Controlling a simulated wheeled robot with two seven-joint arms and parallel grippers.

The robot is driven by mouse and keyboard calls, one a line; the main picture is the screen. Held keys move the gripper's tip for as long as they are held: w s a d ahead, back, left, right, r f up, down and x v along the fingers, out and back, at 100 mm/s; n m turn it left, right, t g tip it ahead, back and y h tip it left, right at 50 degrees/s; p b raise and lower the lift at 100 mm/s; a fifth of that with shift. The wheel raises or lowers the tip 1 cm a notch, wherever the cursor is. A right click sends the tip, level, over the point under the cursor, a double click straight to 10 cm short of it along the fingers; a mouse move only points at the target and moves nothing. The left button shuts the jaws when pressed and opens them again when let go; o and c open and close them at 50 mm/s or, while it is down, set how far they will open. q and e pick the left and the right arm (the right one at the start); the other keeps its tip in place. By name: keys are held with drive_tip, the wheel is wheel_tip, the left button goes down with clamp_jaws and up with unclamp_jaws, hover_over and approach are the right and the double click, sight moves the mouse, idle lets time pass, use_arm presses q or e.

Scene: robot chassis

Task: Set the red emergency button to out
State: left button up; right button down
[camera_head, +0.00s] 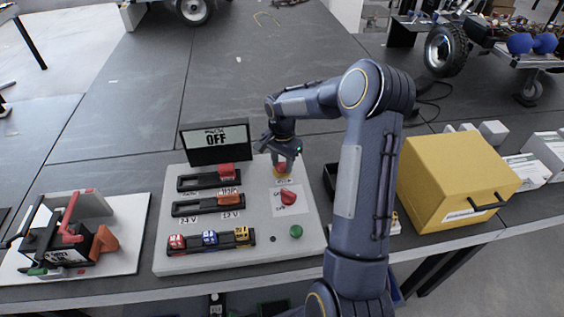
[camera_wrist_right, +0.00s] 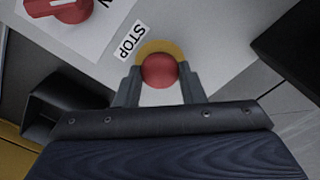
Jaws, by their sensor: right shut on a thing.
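The red emergency button (camera_wrist_right: 159,71) sits on a yellow disc (camera_wrist_right: 158,46) beside a STOP label in the right wrist view. In the head view the button (camera_head: 281,167) shows at the upper right of the light grey panel (camera_head: 262,240), partly covered by my gripper. My right gripper (camera_wrist_right: 160,82) is at the button, with one finger on each side of it, shut on it. It also shows in the head view (camera_head: 283,160). I cannot tell whether the button is in or out. My left gripper is not in view.
A red rotary knob (camera_head: 287,196) and a green button (camera_head: 296,231) are below the button. A screen (camera_head: 216,141) reads OFF. Slider switches and several coloured blocks are on the panel's left. A yellow box (camera_head: 448,178) stands to the right. The table behind is mostly clear.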

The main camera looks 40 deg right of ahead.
sight(282, 166)
drive_tip(key=shift+r, duration=0.85)
drive_tip(key=c, duration=0.9)
unclamp_jaws()
wheel_tip(282, 166, up, 8)
drive_tip(key=shift+f, duration=0.15)
